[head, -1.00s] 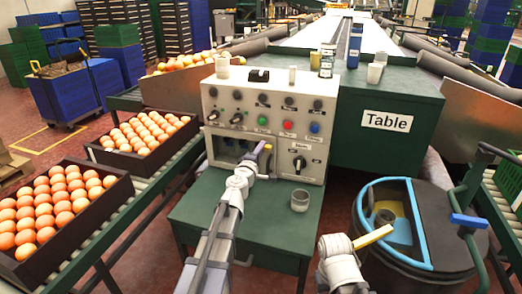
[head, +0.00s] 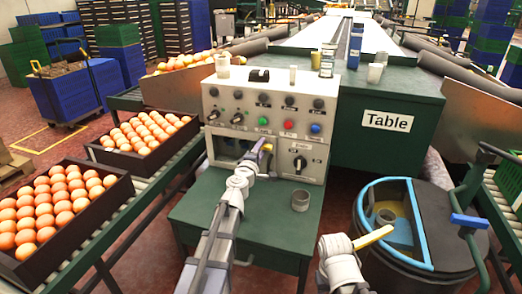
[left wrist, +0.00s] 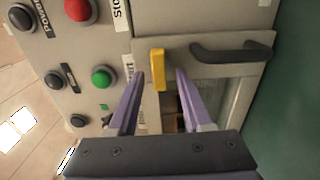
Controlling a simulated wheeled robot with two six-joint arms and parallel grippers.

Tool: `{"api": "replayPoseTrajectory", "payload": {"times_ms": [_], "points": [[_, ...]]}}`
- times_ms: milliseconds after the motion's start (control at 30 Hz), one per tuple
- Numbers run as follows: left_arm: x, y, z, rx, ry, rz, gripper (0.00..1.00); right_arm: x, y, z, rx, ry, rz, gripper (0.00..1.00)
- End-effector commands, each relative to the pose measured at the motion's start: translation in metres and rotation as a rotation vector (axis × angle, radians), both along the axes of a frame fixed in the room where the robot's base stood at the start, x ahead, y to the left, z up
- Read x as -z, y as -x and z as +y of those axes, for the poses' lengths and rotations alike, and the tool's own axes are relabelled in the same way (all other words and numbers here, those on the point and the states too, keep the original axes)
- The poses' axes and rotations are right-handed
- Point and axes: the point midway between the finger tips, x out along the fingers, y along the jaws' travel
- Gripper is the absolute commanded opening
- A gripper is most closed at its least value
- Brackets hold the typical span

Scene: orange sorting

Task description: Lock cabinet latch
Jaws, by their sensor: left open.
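The cabinet latch (left wrist: 157,70) is a small yellow bar at the edge of the cabinet door (left wrist: 235,42), which has a dark handle (left wrist: 232,53) and a glass pane. My left gripper (left wrist: 160,74) has two purple fingers, spread apart on either side of the latch. The latch lies nearer the left finger in the left wrist view, with a gap to the right one. In the head view the left gripper (head: 264,152) is in front of the control cabinet (head: 270,105) and hides part of its door. My right gripper (head: 373,238), with yellow fingers, is low at the right, away from the cabinet.
Buttons and knobs (head: 264,121) cover the cabinet's upper face. Crates of oranges (head: 135,160) lie at the left. A round dark bin (head: 440,262) with a blue rim stands at the right.

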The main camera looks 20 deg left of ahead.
Motion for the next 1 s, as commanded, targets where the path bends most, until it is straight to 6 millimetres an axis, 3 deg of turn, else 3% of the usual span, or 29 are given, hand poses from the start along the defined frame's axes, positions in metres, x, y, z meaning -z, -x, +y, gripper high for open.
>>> {"api": "replayPoseTrajectory", "payload": {"times_ms": [333, 800, 1000], "points": [[0.000, 0.009, 0.000, 0.001, -0.001, 0.000, 0.50, 0.000, 0.000, 0.000, 0.000, 0.000, 0.000, 0.50], [0.000, 0.076, 0.003, -0.001, 0.000, 0.000, 0.50, 0.000, 0.000, 0.000, 0.000, 0.000, 0.000, 0.50], [0.000, 0.078, 0.003, 0.000, 0.000, 0.000, 0.50, 0.000, 0.000, 0.000, 0.000, 0.000, 0.000, 0.50]]}}
